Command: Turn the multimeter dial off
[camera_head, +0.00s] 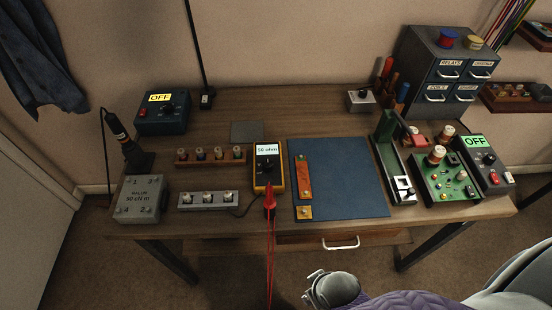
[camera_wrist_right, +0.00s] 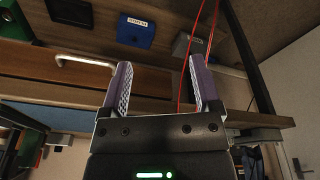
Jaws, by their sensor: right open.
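The yellow and black multimeter (camera_head: 269,178) lies on the table just left of the blue mat. Its lit screen appears to read 50 ohm. The dark dial (camera_head: 267,163) sits below the screen; its pointer is too small to read. Red leads (camera_head: 269,235) run from its lower end over the front edge. They also show behind my fingers in the right wrist view (camera_wrist_right: 183,85). My right gripper (camera_wrist_right: 160,88) is open and empty, near the table's front edge and drawer handle. In the head view my right arm is at the bottom right, its fingertips not visible. My left gripper is not in view.
The blue mat (camera_head: 345,185) carries orange parts. Left of the multimeter are a knob rack (camera_head: 210,163) and a grey knob strip (camera_head: 207,207). Circuit boards (camera_head: 445,185) crowd the right. A drawer handle (camera_head: 341,246) sticks out at the front, also in the wrist view (camera_wrist_right: 84,72).

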